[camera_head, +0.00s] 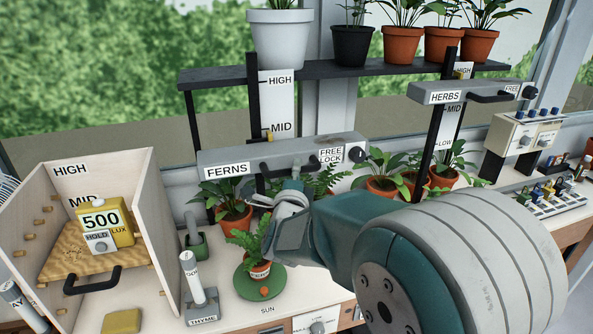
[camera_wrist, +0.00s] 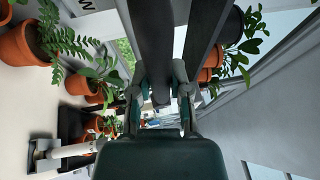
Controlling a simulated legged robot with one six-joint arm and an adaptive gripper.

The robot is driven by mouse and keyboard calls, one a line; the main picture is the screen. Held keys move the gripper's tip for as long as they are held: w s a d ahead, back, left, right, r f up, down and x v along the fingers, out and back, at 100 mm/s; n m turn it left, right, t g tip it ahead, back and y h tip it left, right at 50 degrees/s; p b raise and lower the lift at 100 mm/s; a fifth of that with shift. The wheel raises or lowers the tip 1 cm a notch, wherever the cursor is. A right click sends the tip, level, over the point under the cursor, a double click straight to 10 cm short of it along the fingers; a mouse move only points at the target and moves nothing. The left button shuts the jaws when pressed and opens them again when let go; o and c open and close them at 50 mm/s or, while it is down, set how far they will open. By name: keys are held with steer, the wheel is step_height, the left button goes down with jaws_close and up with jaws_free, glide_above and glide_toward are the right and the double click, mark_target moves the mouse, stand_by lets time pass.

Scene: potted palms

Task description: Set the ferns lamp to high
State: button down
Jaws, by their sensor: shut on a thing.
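The ferns lamp (camera_head: 282,153) is a long grey bar labelled FERNS, with a black front handle (camera_head: 272,166) and a knob (camera_head: 357,155) beside a FREE/LOCK label at its right end. It sits just below the MID mark on its white scale (camera_head: 279,100); HIGH is near the top of that scale. My gripper (camera_head: 292,183) reaches up under the middle of the lamp, at the handle. In the wrist view my gripper's fingers (camera_wrist: 161,88) are closed around a dark bar, which looks like the handle. The exact contact is partly hidden.
A shelf (camera_head: 220,77) with potted plants runs above the lamp. The herbs lamp (camera_head: 470,92) is at right. A wooden box (camera_head: 150,190) holding a yellow lux meter (camera_head: 118,226) stands at left. A small fern (camera_head: 247,240) sits on a green disc below my gripper.

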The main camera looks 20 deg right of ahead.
step_height(320, 180, up, 13)
stand_by(0.3)
steer(key=c, duration=0.6)
jaws_free()
steer(key=shift+c, duration=0.2)
steer(key=shift+o, duration=0.4)
steer(key=shift+f, duration=0.1)
steer(key=v, duration=1.2)
steer(key=shift+f, duration=0.1)
